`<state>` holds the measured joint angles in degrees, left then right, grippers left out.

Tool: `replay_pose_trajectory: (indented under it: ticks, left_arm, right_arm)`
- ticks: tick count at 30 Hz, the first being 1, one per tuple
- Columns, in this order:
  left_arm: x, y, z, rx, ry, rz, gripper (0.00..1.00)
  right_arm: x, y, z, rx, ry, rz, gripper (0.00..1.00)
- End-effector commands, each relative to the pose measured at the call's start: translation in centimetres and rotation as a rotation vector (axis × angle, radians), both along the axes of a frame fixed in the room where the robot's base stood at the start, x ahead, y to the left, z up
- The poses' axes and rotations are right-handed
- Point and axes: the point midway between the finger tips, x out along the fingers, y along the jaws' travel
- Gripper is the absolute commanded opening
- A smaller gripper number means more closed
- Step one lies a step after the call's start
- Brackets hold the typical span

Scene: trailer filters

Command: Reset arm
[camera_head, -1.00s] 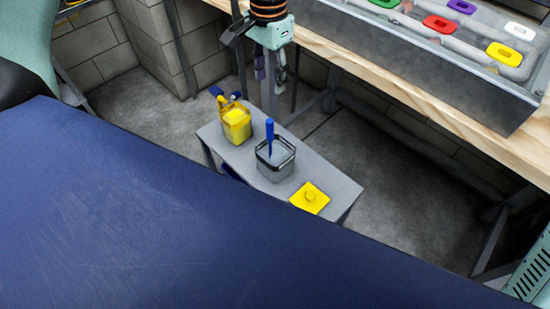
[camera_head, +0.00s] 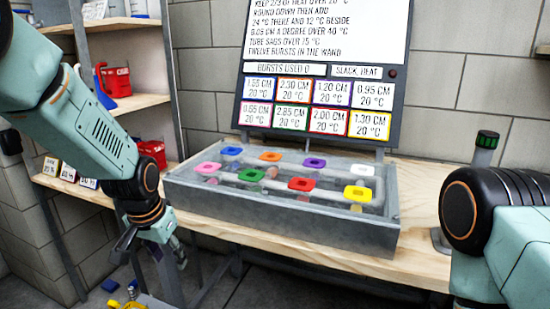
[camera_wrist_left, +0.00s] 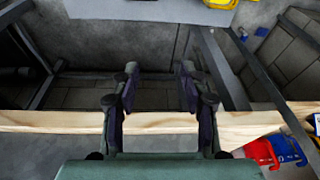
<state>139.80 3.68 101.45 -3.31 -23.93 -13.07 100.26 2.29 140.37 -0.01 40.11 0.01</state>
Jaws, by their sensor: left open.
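My left arm (camera_head: 75,120) comes in from the left in the head view and bends down at a black joint with orange rings. My left gripper (camera_head: 155,252) hangs fingers down, just off the left front of the workbench. In the left wrist view its two dark fingers (camera_wrist_left: 159,85) stand apart with nothing between them. The bench's wooden edge passes behind them there. Part of my right arm (camera_head: 490,230) shows at the right of the head view; its gripper is out of the picture.
A grey tray (camera_head: 290,208) with several coloured square rings stands on the wooden workbench (camera_head: 420,262). A text board (camera_head: 318,75) stands behind it. Shelves (camera_head: 140,103) with red containers are at the left. A grey low table (camera_wrist_left: 150,12) shows at the wrist view's top.

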Motion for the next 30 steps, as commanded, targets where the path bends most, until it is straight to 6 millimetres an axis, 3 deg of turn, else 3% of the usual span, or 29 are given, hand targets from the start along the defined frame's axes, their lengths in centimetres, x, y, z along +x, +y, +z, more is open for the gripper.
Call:
replay_pose_trajectory:
  ticks: [5,8,11,15,21,24,27,30]
  left_arm:
    - [-1.6,-0.6,-4.8,-0.036,-0.115,0.084,0.45]
    - [-4.1,-0.8,-8.3,-0.054,-0.142,0.132,0.45]
    - [-8.1,-1.0,-12.0,-0.067,-0.142,0.176,0.45]
    - [-15.8,-1.1,-16.8,-0.074,-0.097,0.235,0.45]
    - [-27.4,-1.2,-20.7,-0.054,0.062,0.267,0.45]
    - [-31.9,-1.3,-21.6,-0.040,0.159,0.268,0.45]
    - [-34.7,-1.3,-22.5,-0.031,0.222,0.268,0.45]
    - [-35.9,-1.3,-22.9,-0.028,0.249,0.267,0.45]
  right_arm:
    - [0.0,0.0,0.1,0.000,0.000,0.000,0.40]
    - [0.0,0.0,0.2,0.000,0.000,0.000,0.40]
    - [0.0,0.0,0.3,0.000,0.000,0.000,0.40]
    - [0.0,0.0,0.5,0.000,0.000,0.000,0.40]
    - [0.0,0.0,0.8,0.000,0.000,0.000,0.40]
    - [0.0,0.0,0.8,0.000,0.000,0.000,0.40]
    - [0.0,0.0,0.9,0.000,0.000,0.000,0.40]
    - [0.0,0.0,0.9,0.000,0.000,0.000,0.40]
